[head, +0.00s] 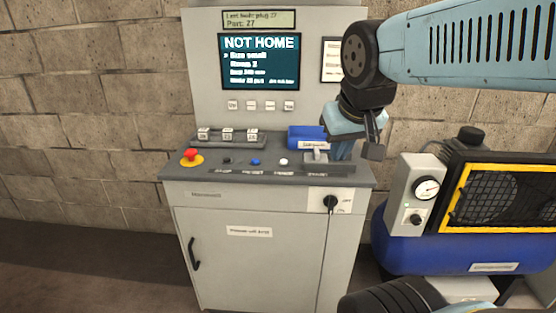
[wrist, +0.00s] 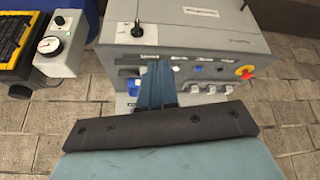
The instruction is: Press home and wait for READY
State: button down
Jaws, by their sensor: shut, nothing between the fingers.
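The grey console (head: 270,180) has a screen (head: 259,62) reading NOT HOME above smaller blurred lines. A white button (head: 284,162) sits over a blurred label that looks like HOME. To its left are a blue button (head: 255,162), a black button (head: 226,160) and a red mushroom button (head: 192,156) on a yellow base. My gripper (head: 342,152) is shut and empty, over the right end of the console, right of the white button and apart from it. In the wrist view my gripper's fingers (wrist: 157,68) point at the console and hide part of its right end.
A blue box (head: 306,136) and a grey guarded control (head: 315,156) stand at the console's right end, close to my gripper. Numbered blocks (head: 228,135) sit at the back left. A blue compressor (head: 440,240) with a gauge stands to the right.

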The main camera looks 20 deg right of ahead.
jog(key=w+d+h, duration=0.2)
jog(key=w+d, duration=0.1)
jog(key=w, duration=0.7)
jog(key=n+t+h, duration=0.2)
jog(key=h, duration=0.1)
send_over(282, 162)
notch_tip(282, 162, down, 9)
jog(key=shift+w+f, duration=0.1)
jog(key=shift+f, duration=0.05)
jog(key=shift+f, duration=4.4)
jog(key=shift+f, duration=0.8)
jog(key=shift+r, duration=0.9)
